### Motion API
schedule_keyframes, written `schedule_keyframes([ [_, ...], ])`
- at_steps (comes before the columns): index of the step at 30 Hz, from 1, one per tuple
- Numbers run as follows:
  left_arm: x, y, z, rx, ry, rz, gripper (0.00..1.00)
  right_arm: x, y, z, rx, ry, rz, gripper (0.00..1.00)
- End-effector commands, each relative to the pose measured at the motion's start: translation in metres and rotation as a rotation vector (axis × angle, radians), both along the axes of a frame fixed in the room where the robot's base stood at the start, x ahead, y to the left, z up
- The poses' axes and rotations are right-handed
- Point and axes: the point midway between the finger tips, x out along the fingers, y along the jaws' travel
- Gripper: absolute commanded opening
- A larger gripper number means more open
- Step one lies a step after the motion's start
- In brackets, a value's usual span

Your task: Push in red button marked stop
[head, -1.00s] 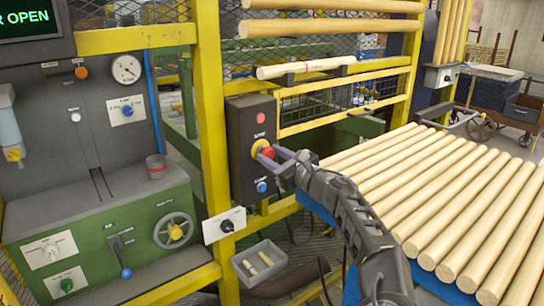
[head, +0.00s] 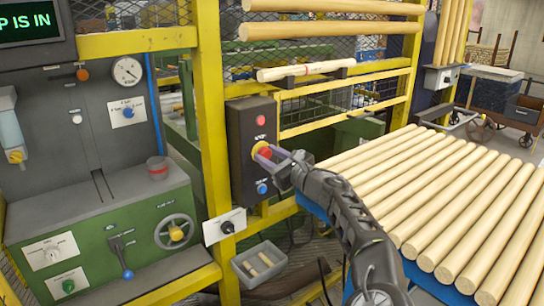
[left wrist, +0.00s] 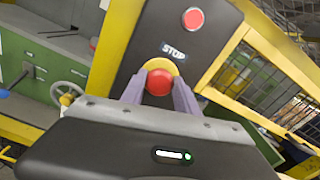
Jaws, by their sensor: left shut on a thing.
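The red stop button (head: 264,153) sits on a yellow collar on a dark control box (head: 241,170) fixed to the yellow post. In the left wrist view the red button (left wrist: 159,83) shows under the "STOP" label, between the two purple-grey fingers. My left gripper (head: 269,156) is at the box front, shut on the red button, with a finger on each side of it. How deep the button sits is hard to see. The display (head: 30,22) at top left shows the cut-off words "P IS IN". My right gripper is not in view.
Another red button (head: 261,120) is above and a blue one (head: 262,188) below on the same box. Light wooden rods (head: 450,190) lie in a row on the right. A grey bin (head: 259,265) stands below the box.

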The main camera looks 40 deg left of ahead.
Motion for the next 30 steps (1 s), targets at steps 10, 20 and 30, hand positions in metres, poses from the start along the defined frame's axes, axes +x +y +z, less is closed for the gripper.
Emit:
schedule_keyframes([
  [10,0.0,0.001,0.002,0.003,-0.002,-0.001,0.5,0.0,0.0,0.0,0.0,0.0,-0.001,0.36],
  [20,0.0,0.001,0.002,0.002,-0.001,-0.001,0.59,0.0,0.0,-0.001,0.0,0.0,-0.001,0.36],
  [30,-0.008,-0.029,0.0,0.002,-0.003,-0.005,0.59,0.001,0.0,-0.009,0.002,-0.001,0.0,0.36],
])
